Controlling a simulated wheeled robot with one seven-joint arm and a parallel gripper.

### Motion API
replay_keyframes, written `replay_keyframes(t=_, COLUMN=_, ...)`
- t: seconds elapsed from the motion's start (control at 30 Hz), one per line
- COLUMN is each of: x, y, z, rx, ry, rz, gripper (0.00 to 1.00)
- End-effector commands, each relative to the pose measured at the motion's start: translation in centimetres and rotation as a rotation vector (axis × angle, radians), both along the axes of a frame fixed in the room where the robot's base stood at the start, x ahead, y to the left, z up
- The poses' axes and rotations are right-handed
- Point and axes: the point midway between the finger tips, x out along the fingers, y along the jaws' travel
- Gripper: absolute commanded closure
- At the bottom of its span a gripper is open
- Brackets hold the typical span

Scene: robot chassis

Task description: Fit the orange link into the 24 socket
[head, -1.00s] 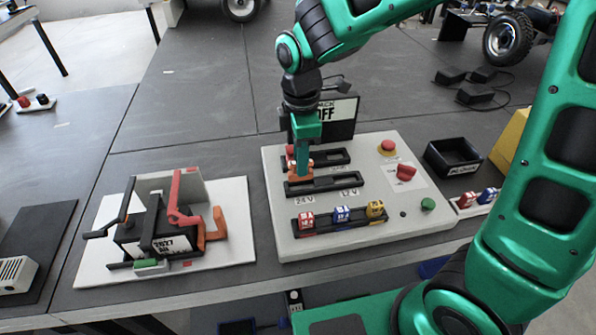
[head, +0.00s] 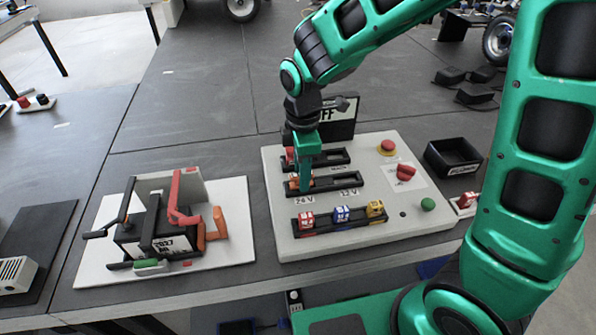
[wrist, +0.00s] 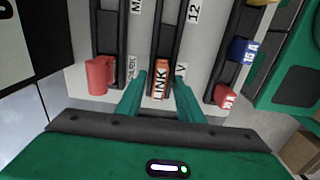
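The orange link (head: 294,183), with LINK lettering on its top in the wrist view (wrist: 160,78), sits in the left end of the middle black rail (head: 340,184). The 24 V label (head: 304,200) is beside that end, and a 12 V label (head: 349,193) is farther right. My gripper (wrist: 159,92) is open, with one green finger on each side of the link and visible gaps between. In the head view my gripper (head: 304,178) partly covers the link. Its exact seating depth cannot be told.
A red block (wrist: 100,75) stands in the rear rail. Red, blue and yellow blocks (head: 342,214) sit in the front rail. The panel (head: 410,225) also carries a red knob (head: 405,172) and buttons. A black bin (head: 452,156) stands to the right, a clamp fixture (head: 160,225) to the left.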

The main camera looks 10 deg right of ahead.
Motion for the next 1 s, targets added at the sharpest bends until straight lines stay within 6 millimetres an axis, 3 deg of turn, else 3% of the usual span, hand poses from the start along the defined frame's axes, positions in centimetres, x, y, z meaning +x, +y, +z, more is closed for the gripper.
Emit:
replay_keyframes(t=0.37, x=0.0, y=0.1, z=1.1, rx=0.001, ry=-0.002, rz=0.001, gripper=0.66)
replay_keyframes(t=0.8, x=0.0, y=0.1, z=9.3, rx=0.002, ry=-0.004, rz=0.001, gripper=0.66)
replay_keyframes(t=1.0, x=0.0, y=0.1, z=11.6, rx=0.0, ry=-0.001, rz=0.002, gripper=0.66)
